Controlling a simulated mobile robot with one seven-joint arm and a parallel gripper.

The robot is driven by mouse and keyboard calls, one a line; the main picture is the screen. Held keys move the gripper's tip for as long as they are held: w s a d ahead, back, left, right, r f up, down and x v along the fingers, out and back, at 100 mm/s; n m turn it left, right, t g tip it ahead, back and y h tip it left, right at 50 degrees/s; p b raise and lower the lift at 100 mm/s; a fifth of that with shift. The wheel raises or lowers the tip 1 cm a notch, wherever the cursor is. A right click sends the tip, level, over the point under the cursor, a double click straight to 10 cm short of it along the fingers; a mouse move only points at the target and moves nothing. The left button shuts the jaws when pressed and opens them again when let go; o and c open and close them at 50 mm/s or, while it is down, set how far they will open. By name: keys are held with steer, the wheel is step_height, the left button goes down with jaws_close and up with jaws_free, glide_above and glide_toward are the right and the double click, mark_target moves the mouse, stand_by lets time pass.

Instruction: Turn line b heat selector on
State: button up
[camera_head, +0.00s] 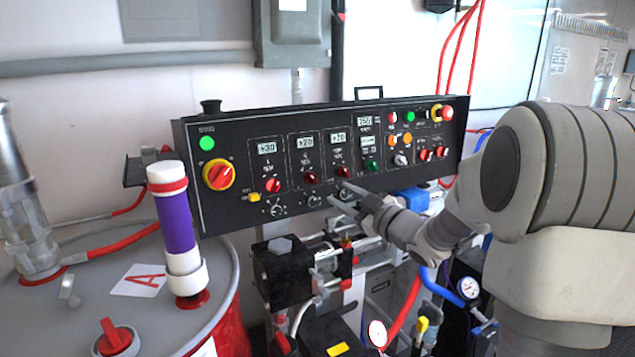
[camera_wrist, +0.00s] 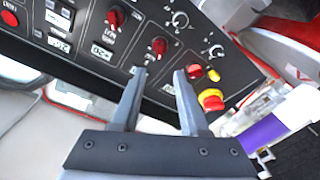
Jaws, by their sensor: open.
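The black control panel (camera_head: 225,215) carries three columns with displays, red knobs and small silver selectors below them. The middle column has a red knob (camera_head: 310,178) and a silver selector (camera_head: 313,201); the labels are too small to read, so I cannot tell for sure which is line B heat. My gripper (camera_head: 341,194) is open and empty in front of the lower panel. In the wrist view the panel is tilted; the open fingers (camera_wrist: 161,72) point at it, with a red knob (camera_wrist: 158,46) beyond the gap and a silver selector (camera_wrist: 180,20) further up.
A red and yellow rotary switch (camera_head: 219,175) is at the panel's left. An emergency stop (camera_head: 445,113) is at the upper right. Pumps and hoses (camera_head: 281,275) crowd the space below the panel.

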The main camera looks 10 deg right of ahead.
mark_target(314, 179)
steer(key=x, duration=1)
steer(key=shift+w, duration=0.15)
jaws_close()
